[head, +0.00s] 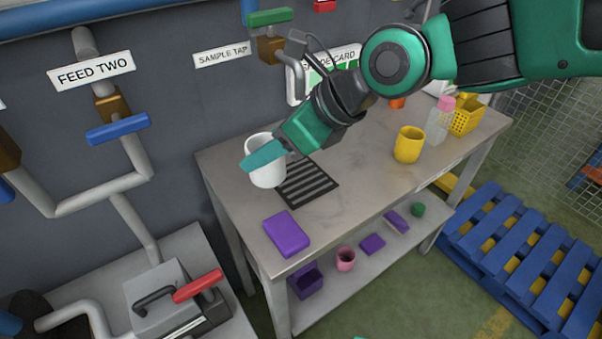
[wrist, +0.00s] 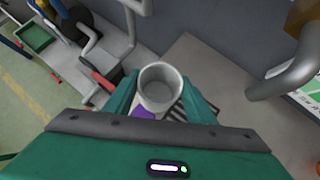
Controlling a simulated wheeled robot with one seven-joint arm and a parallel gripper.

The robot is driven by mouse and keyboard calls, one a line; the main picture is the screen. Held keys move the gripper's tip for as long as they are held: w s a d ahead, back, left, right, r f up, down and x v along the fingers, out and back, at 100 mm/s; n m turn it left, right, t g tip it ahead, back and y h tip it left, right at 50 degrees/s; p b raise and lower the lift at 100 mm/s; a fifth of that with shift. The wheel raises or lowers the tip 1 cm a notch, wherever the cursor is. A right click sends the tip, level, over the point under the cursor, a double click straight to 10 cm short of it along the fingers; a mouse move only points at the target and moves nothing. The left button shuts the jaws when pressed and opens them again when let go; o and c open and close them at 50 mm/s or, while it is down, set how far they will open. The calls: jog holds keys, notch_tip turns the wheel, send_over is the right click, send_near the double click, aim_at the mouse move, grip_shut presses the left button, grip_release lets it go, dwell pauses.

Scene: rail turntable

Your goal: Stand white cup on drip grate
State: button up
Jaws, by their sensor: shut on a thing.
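The white cup (head: 267,172) is upright at the left end of the metal table, between the fingers of my gripper (head: 264,158). In the wrist view the cup (wrist: 160,88) shows its open, empty mouth between the two green fingers of my gripper (wrist: 160,98). My gripper is shut on the cup. The drip grate (head: 307,182), a dark slatted square on the table top, lies just right of the cup in the head view. I cannot tell whether the cup's base touches anything.
A purple block (head: 287,233) lies on the table (head: 352,195) in front of the grate. A yellow cup (head: 409,144), a pink-capped bottle (head: 439,120) and a yellow basket (head: 467,117) stand at the right. Pipes and a sample tap (head: 296,72) are on the wall behind.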

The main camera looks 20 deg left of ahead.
jog(key=shift+w+d+f, duration=0.5)
jog(key=shift+w+f, duration=1.35)
jog(key=shift+w+d+f, duration=0.5)
jog(key=shift+w+f, duration=1.3)
jog(key=shift+w, duration=0.05)
jog(key=shift+w+d+f, duration=0.5)
jog(key=shift+w+f, duration=1.35)
jog(key=shift+f, duration=0.1)
jog(key=o, duration=1.1)
jog(key=v, duration=1.2)
